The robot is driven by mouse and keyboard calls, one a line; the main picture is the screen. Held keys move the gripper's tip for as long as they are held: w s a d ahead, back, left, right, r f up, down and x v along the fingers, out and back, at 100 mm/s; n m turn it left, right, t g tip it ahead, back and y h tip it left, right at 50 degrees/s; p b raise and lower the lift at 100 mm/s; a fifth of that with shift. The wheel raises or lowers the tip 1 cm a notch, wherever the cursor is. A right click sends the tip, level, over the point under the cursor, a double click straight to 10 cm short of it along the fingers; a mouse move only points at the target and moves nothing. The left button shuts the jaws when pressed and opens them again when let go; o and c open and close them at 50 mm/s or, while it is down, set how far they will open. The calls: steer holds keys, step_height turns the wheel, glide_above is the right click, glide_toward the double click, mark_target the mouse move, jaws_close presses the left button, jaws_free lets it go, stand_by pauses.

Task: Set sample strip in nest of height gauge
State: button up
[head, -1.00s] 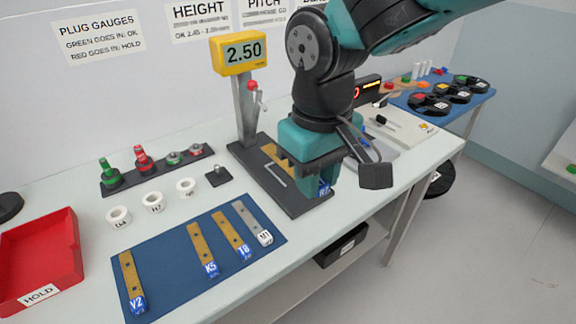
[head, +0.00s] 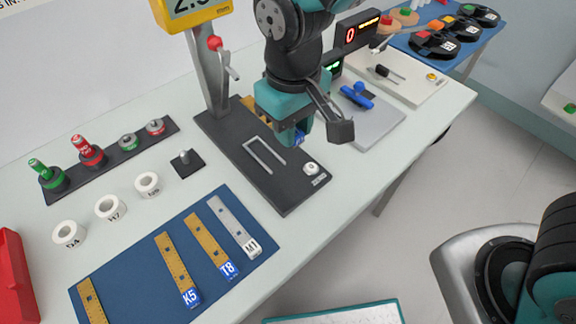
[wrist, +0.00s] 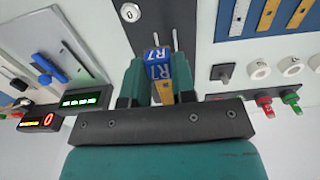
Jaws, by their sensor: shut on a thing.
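My gripper (head: 298,132) is shut on the sample strip R7, a gold strip (head: 256,108) with a blue end label. It holds the strip above the right rear edge of the height gauge's dark base (head: 225,150). In the wrist view the R7 label (wrist: 160,66) shows between the fingers (wrist: 158,85), with a little gold strip (wrist: 164,92) behind it. The gauge's nest, a pale U-shaped outline (head: 264,155), is empty, to the left of and nearer than my gripper. My gripper hides the middle of the strip. The gauge's yellow display (head: 195,8) is cut off by the top edge.
A white button (head: 311,168) sits on the base near its front end. A post (head: 207,75) with a red-knobbed lever (head: 220,52) rises at the back. A blue mat (head: 140,272) bears several strips. A grey plate with a blue tool (head: 357,95) lies to the right.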

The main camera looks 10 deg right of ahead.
mark_target(292, 182)
step_height(292, 182, down, 12)
steer(key=shift+f, duration=0.25)
steer(key=shift+f, duration=0.15)
steer(key=o, duration=0.9)
